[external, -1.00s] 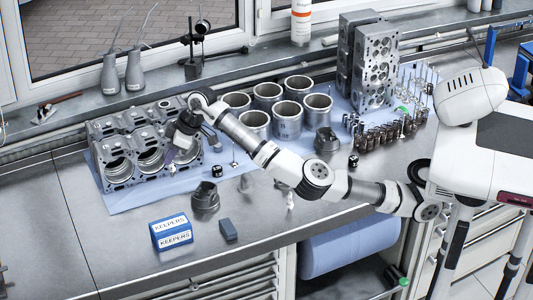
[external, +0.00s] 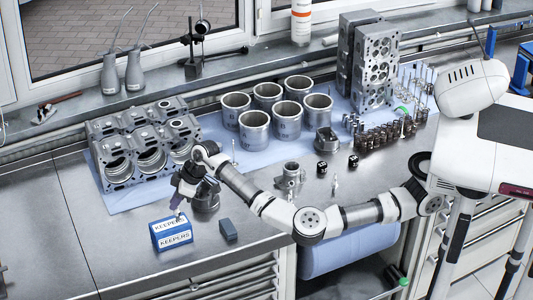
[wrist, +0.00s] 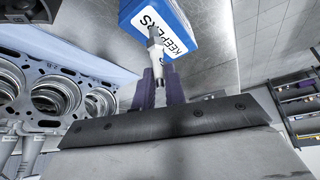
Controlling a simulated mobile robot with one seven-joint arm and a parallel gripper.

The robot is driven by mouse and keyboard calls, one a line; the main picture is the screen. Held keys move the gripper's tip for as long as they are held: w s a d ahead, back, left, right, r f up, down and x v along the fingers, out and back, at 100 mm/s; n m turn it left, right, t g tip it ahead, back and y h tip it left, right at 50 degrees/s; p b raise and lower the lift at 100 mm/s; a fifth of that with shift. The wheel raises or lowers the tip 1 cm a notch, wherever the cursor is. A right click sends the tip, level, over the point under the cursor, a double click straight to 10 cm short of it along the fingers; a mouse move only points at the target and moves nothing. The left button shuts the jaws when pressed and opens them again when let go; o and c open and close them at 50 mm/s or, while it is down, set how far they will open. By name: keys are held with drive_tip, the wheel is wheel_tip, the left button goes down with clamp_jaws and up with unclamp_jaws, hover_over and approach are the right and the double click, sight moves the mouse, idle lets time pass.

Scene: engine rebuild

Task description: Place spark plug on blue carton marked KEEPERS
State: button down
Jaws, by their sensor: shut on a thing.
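The blue carton marked KEEPERS (external: 172,244) stands near the front of the bench, with white labels on its top and front. It also shows at the top of the wrist view (wrist: 186,14). My gripper (external: 178,203) points down just above the carton, and its purple fingers (wrist: 159,75) are shut on the spark plug (wrist: 154,42). The plug's white and metal end sticks out past the fingertips and overlaps the carton's label in the wrist view. In the external view the plug (external: 181,215) is small at the carton's top; I cannot tell whether they touch.
A dark round part (external: 206,198) stands right behind the carton, close to my wrist. A small grey-blue block (external: 228,230) lies to its right. The engine block (external: 118,175) is behind on a blue mat. The bench left of the carton is clear.

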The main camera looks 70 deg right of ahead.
drive_tip(key=shift+f, duration=0.2)
drive_tip(key=c, duration=1.5)
unclamp_jaws()
drive_tip(key=shift+o, duration=0.2)
drive_tip(key=shift+r, duration=0.1)
